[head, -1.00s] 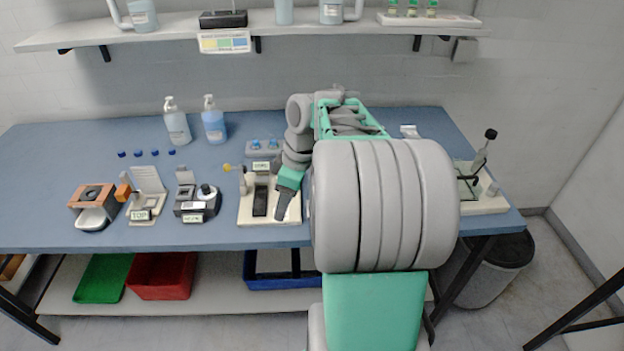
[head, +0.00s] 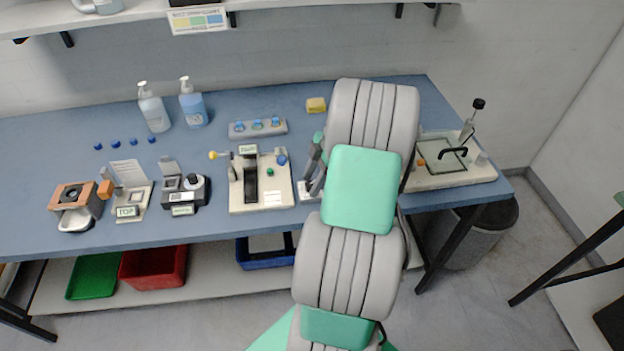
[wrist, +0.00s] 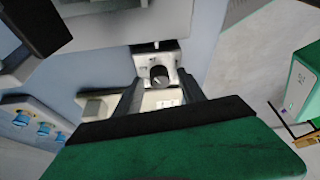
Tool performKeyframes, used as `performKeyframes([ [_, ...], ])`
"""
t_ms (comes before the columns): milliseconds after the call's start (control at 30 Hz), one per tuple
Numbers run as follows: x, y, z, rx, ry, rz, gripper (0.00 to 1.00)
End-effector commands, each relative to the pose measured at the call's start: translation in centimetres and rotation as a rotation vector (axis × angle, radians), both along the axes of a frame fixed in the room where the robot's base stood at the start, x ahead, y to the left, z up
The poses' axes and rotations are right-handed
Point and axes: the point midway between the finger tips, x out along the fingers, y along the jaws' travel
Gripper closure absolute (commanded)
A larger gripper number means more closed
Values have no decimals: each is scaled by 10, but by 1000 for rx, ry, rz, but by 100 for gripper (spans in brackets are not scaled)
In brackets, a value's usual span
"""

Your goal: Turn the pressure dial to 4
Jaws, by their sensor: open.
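A round black dial (wrist: 159,75) with a small pale mark sits on a narrow white unit (wrist: 142,58) in the wrist view. A pale label with markings too small to read lies on the near side of the dial. My gripper (wrist: 160,92) is open, its two dark fingers on either side of the dial in the picture. I cannot tell whether they touch it. In the head view my gripper (head: 313,165) is over the small white unit (head: 308,191), right of the lever press (head: 262,200). My arm hides part of that unit, and the dial is not clear there.
The lever press with a yellow-tipped handle stands close on the left. A glass-plate device (head: 452,178) stands at the right. Two pump bottles (head: 153,110) stand at the back left.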

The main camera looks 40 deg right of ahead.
Motion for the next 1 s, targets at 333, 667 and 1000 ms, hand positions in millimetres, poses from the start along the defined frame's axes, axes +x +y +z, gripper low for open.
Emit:
performKeyframes([
  [333,1,1,1,0,0,1,73],
  [667,1,1,1,0,0,1,100],
  [1000,0,1,-2,-2,-2,-85,100],
])
